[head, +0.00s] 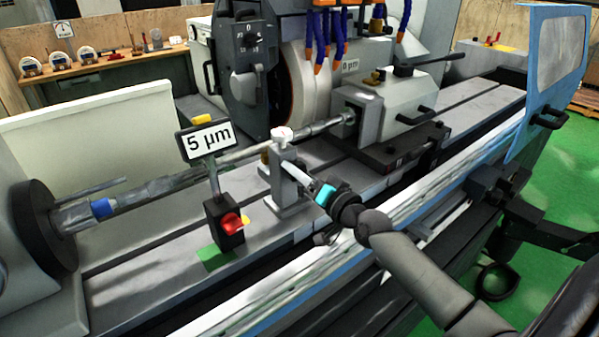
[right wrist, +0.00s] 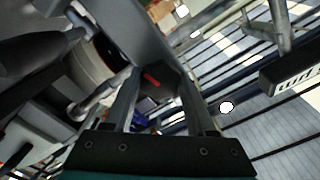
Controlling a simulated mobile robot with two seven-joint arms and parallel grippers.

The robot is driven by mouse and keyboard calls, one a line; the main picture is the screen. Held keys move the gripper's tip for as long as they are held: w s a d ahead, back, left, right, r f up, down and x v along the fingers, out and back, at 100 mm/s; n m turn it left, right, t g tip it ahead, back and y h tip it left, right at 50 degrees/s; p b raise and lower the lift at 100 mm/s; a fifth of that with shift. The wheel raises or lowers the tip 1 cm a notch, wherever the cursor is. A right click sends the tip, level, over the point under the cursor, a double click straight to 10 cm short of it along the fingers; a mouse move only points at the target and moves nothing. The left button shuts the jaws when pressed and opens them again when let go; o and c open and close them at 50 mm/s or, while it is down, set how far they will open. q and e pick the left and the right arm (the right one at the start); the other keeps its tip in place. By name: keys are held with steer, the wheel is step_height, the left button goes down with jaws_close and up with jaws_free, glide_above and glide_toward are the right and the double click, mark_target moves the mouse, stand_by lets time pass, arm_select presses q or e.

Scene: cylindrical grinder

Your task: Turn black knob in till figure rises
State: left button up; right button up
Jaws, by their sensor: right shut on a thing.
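My right gripper (head: 290,168) reaches from the lower right to the grey steady-rest block (head: 284,183) under the workpiece shaft. In the right wrist view its two fingers (right wrist: 157,88) are shut on a dark knob with a red mark (right wrist: 168,92). In the head view the fingers and block hide this knob. A white knob (head: 282,133) tops the block. My left gripper is not in view.
The long shaft (head: 150,190) runs from the left chuck (head: 45,228) to the tailstock (head: 362,105). The grinding wheel housing (head: 238,60) and blue coolant hoses (head: 322,45) stand behind. A blue-framed door (head: 545,70) is at the right.

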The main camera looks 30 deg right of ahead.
steer(key=o, duration=1.4)
steer(key=shift+c, duration=0.2)
steer(key=shift+s, duration=0.1)
steer(key=s, duration=0.8)
steer(key=s+d+b, duration=0.1)
steer(key=s, duration=0.4)
steer(key=shift+s+f, duration=0.1)
steer(key=shift+s+d, duration=0.1)
steer(key=shift+s, duration=0.8)
